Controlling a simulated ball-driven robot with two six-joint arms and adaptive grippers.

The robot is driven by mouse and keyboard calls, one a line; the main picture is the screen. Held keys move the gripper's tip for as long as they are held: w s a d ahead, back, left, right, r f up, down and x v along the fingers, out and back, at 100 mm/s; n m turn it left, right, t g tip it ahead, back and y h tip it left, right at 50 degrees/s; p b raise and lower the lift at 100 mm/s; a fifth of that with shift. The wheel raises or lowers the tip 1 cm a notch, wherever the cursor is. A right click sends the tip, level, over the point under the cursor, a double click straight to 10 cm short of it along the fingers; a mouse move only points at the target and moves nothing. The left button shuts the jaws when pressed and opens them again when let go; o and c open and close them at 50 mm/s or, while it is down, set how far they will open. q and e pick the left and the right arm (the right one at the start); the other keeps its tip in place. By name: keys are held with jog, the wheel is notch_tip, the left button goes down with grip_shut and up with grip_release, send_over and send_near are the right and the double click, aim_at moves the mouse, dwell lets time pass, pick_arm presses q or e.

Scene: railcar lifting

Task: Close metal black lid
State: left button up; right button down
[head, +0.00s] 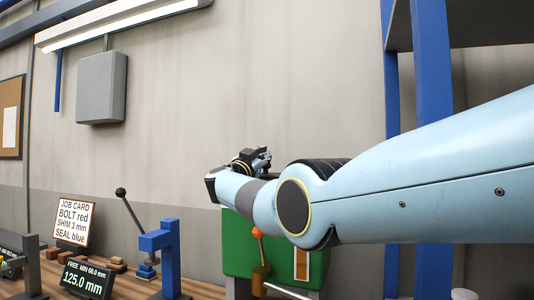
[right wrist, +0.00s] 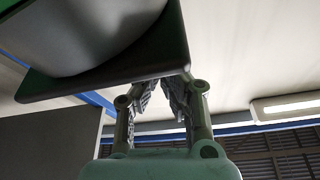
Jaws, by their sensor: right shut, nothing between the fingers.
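My right arm crosses the head view from the right, and its gripper (head: 262,158) is small, dark and partly hidden behind the wrist, above a green cabinet (head: 240,262). In the right wrist view the gripper (right wrist: 162,84) is shut and empty. Its fingertips are at the lower edge of a dark, green-edged panel (right wrist: 105,86) with a grey curved surface inside; I cannot tell whether they touch it. I cannot tell whether this panel is the black metal lid. No black lid shows clearly in the head view. My left gripper is not in view.
A blue lever press (head: 165,255), a job card (head: 76,222) and a display reading 125.0 mm (head: 86,281) stand on the wooden bench at the left. An orange-knobbed lever (head: 258,240) stands before the cabinet. A blue post (head: 432,70) rises at the right.

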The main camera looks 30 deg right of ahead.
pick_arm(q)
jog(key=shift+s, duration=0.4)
pick_arm(e)
jog(key=shift+w+f+n, duration=0.1)
jog(key=shift+f+n, duration=0.2)
jog(key=shift+n, duration=0.2)
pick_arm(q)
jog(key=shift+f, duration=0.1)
